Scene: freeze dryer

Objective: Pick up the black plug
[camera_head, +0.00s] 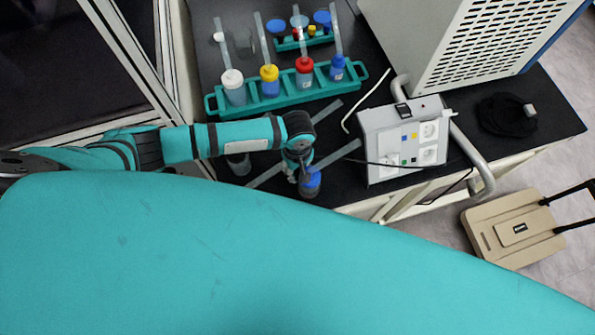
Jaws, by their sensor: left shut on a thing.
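My left gripper (300,176) reaches down over the front edge of the black bench. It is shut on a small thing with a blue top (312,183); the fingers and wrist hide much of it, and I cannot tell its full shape. I make out no clear black plug. A black coiled bundle (508,115) with a small light grey end lies at the right of the bench, well away from the gripper. My right gripper is not in view.
A teal rack (272,102) with several capped bottles stands behind the gripper. A grey socket box (405,140) with a pipe and cables is to its right. A clear vessel (238,163) stands to its left. A large white machine (480,45) fills the back right.

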